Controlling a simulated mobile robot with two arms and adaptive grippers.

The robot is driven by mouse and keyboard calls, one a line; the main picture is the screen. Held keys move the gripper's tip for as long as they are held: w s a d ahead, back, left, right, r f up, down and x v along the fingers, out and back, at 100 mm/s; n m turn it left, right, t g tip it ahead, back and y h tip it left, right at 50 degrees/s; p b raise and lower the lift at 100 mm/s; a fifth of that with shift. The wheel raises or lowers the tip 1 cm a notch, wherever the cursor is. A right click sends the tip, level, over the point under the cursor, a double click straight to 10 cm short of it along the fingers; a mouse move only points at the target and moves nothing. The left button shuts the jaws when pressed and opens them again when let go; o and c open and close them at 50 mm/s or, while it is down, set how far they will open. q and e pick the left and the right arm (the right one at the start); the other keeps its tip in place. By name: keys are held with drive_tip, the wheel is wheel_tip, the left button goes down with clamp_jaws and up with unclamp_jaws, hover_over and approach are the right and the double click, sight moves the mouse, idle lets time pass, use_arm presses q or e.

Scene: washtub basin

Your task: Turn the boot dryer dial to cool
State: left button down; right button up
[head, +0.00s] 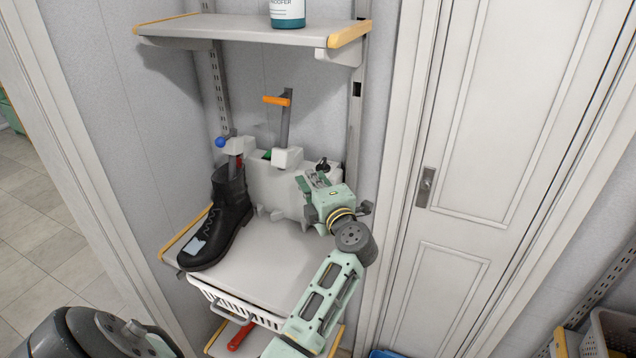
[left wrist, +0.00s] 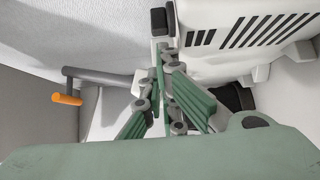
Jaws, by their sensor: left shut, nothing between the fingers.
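The boot dryer (head: 272,190) is a pale grey unit at the back of the middle shelf, with upright posts. A small black knob (head: 322,165), which looks like the dial, sits on its right end, partly hidden by my gripper. In the left wrist view, the dryer's vented body (left wrist: 210,45) fills the top right. A black block (left wrist: 158,20) stands just beyond the fingertips; I cannot tell whether it is the dial. My left gripper (head: 312,182) is at the dryer's right end, shut and empty; its green fingers also show in the wrist view (left wrist: 161,60). My right gripper is out of view.
A black boot (head: 222,220) stands on the shelf (head: 270,265) left of the dryer. An orange-ended post (head: 284,115) rises from the dryer. An upper shelf (head: 240,30) holds a bottle (head: 287,12). A white basket (head: 235,305) hangs below. A closed door (head: 480,150) is at right.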

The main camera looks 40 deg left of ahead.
use_arm(q)
drive_tip(key=x, duration=0.3)
drive_tip(key=shift+w+a+p, duration=0.15)
drive_tip(key=shift+a+p, duration=0.05)
drive_tip(key=shift+p, duration=0.1)
drive_tip(key=shift+d+n+g+b, duration=0.25)
drive_tip(key=shift+n+g+b, duration=0.15)
drive_tip(key=shift+b, duration=0.15)
drive_tip(key=shift+d+g+y+b, duration=0.1)
drive_tip(key=shift+g+y+b, duration=0.25)
drive_tip(key=shift+g+y, duration=0.05)
